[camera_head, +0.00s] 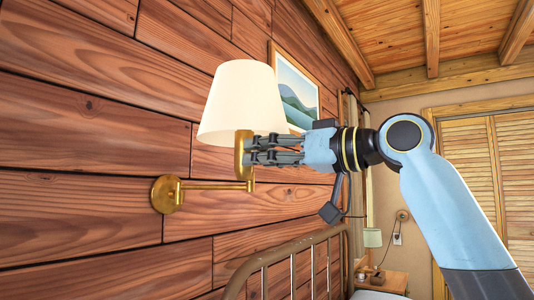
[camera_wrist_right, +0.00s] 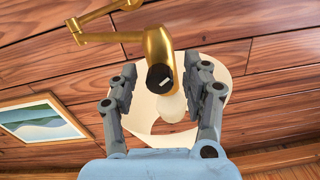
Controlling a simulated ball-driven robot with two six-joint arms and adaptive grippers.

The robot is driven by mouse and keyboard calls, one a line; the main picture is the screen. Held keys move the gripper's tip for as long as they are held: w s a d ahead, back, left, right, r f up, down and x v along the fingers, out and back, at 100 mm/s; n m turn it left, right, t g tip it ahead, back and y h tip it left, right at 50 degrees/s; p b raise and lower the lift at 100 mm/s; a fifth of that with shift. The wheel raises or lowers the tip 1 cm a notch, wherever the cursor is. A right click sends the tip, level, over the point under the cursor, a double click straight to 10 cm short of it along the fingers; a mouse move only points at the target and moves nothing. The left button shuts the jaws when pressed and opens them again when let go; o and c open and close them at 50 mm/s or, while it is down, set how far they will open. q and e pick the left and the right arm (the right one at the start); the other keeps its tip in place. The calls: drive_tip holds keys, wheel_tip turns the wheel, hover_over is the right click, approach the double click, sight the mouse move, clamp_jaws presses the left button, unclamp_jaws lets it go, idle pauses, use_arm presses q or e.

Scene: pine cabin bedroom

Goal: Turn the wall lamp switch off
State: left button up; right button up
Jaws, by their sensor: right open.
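The wall lamp has a pale cream shade (camera_head: 240,100) that looks bright, above an upright brass socket (camera_head: 239,155) on a jointed brass arm (camera_head: 210,186). A whitish bulb (camera_wrist_right: 172,107) shows inside the shade. My right gripper (camera_head: 250,150) is open at the socket, and its fingers (camera_wrist_right: 162,76) stand on either side of it. I cannot tell whether they touch it. My left gripper is not in view.
The red-brown plank wall (camera_head: 80,120) runs close behind the lamp. A framed landscape picture (camera_head: 296,90) hangs beyond it.

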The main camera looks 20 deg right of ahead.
drive_tip(key=shift+c, duration=0.3)
clamp_jaws()
drive_tip(key=shift+n, duration=0.3)
drive_tip(key=n+b, duration=0.2)
drive_tip(key=n, duration=0.2)
drive_tip(key=shift+f, duration=0.1)
drive_tip(key=n+b, duration=0.2)
drive_tip(key=n, duration=0.4)
drive_tip(key=shift+b, duration=0.4)
drive_tip(key=shift+n, duration=0.3)
drive_tip(key=shift+o, duration=0.3)
unclamp_jaws()
